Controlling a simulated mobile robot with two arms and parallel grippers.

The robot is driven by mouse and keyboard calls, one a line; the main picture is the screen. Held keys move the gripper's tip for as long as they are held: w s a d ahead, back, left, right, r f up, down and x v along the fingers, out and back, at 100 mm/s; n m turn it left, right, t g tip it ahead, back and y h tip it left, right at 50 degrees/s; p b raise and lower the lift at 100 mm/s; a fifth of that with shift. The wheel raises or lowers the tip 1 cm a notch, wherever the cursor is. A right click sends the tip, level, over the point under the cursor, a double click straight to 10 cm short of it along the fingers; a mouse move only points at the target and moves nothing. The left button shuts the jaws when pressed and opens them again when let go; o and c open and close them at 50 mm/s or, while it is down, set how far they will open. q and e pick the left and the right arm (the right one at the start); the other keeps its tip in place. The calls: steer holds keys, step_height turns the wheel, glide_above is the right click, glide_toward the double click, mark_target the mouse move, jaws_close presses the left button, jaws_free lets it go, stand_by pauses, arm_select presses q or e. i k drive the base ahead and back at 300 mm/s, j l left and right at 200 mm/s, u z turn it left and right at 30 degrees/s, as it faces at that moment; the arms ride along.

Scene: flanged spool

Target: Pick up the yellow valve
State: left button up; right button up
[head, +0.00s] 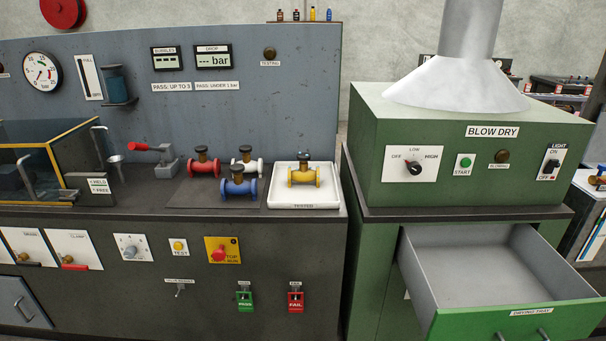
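The yellow valve (304,176) stands in the white tray (290,199) labelled TESTED, at the right end of the dark bench top. It has a round flange at each end and a dark cap on top. Nothing touches it from above. Neither of my grippers shows in the head view.
A blue valve (239,184), a white valve (247,162) and a red valve (203,163) stand on a dark mat left of the tray. The green blow-dry cabinet (470,183) stands at right, its drying tray drawer (490,270) pulled out and empty.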

mark_target(303, 174)
steer(key=i+j, duration=0.75)
steer(key=i+l+z, duration=0.05)
steer(key=i, duration=0.05)
